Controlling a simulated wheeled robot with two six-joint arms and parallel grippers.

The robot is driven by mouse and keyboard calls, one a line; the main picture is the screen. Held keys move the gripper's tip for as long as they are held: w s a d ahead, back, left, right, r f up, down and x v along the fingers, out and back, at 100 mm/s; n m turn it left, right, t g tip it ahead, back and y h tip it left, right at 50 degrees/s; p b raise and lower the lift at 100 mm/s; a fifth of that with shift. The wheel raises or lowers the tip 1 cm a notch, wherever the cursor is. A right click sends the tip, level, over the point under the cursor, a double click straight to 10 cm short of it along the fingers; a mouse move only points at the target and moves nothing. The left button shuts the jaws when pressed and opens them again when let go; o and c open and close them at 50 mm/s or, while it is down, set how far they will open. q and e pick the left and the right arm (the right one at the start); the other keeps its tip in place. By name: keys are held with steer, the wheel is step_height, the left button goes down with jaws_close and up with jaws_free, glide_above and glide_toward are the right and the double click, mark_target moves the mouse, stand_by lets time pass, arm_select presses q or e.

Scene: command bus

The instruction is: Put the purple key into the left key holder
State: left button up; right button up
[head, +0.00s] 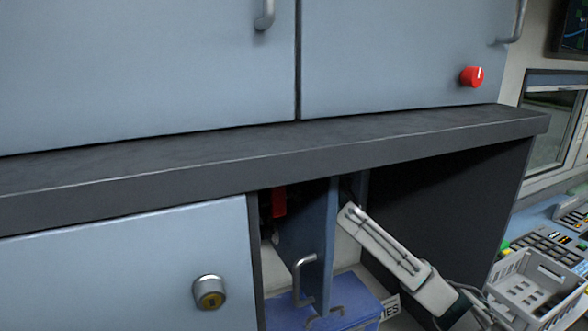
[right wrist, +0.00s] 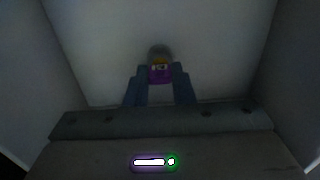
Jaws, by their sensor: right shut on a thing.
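The purple key (right wrist: 160,75) is between the fingers of my right gripper (right wrist: 160,84), which is shut on it. Just beyond the key is a round grey key holder (right wrist: 159,51) with a yellow core, on a pale wall. The key overlaps the core in the picture; I cannot tell whether it is inserted. In the head view my right arm reaches into the open compartment below the counter, and its gripper is hidden. Another silver key holder (head: 209,288) with a yellow core is on the closed lower-left door. My left gripper is not in view.
The dark counter edge (head: 300,142) runs above the compartment. An open blue door (head: 320,240) with a handle stands beside my right arm. A blue box (head: 345,313) is below it. A red knob (head: 472,76) and a grey basket (head: 530,287) are at the right.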

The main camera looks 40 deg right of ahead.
steer(key=shift+w, duration=0.1)
steer(key=o, duration=0.9)
steer(key=shift+s, duration=0.35)
steer(key=shift+s+a+b, duration=0.1)
steer(key=shift+s+b, duration=0.2)
steer(key=shift+b, duration=0.05)
steer(key=shift+s+a+b, duration=0.25)
steer(key=shift+s+b, duration=0.05)
steer(key=shift+s, duration=0.4)
steer(key=b+v, duration=0.7)
steer(key=b, duration=0.1)
steer(key=shift+b, duration=0.35)
